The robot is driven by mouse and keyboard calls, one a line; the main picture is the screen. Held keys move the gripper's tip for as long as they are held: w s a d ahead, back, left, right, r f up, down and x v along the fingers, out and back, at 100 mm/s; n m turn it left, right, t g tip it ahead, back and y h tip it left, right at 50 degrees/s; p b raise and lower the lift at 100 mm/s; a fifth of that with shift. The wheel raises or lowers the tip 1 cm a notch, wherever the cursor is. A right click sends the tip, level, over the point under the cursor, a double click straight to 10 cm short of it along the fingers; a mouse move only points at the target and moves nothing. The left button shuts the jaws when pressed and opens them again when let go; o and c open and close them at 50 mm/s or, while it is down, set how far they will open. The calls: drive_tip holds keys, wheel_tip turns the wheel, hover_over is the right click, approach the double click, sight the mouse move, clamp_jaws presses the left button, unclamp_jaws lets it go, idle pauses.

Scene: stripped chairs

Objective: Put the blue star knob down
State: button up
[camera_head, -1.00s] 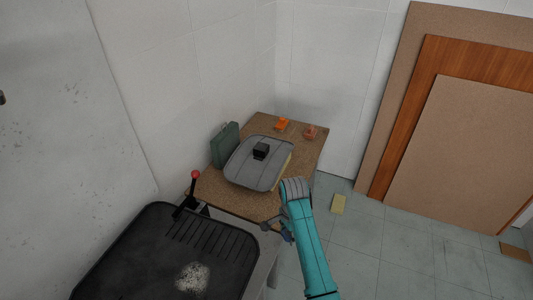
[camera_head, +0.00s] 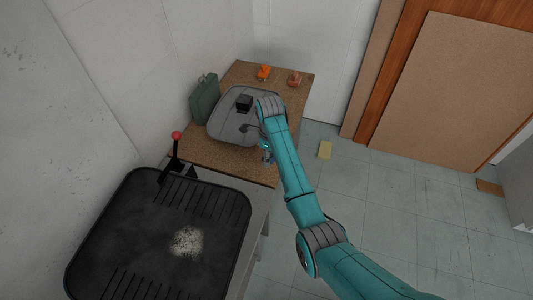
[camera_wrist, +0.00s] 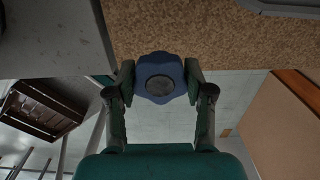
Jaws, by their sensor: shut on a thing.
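The blue star knob (camera_wrist: 158,78) has a round grey centre and sits between the fingertips of my gripper (camera_wrist: 160,84) in the wrist view. My gripper is shut on it. Behind the knob in that view is the edge of the speckled brown tabletop (camera_wrist: 190,35), with the floor below the edge in the picture. In the head view my gripper (camera_head: 267,152) is by the right edge of the tabletop (camera_head: 225,160), beside the grey seat shell. The knob is only a small bluish patch there, partly hidden by the gripper.
A grey seat shell (camera_head: 228,124) bearing a black block (camera_head: 244,103) covers the table's middle. A green case (camera_head: 204,98), an orange object (camera_head: 263,72) and a pinkish object (camera_head: 294,79) stand around it. The table's front strip is bare. A black tray (camera_head: 125,225) is nearer, by a red-tipped lever (camera_head: 176,136).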

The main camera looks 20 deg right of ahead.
drive_tip(key=shift+f, duration=2.4)
drive_tip(key=shift+f, duration=0.15)
drive_tip(key=o, duration=1.1)
drive_tip(key=shift+o, duration=0.2)
wheel_tip(320, 180, up, 12)
drive_tip(key=shift+r, duration=0.15)
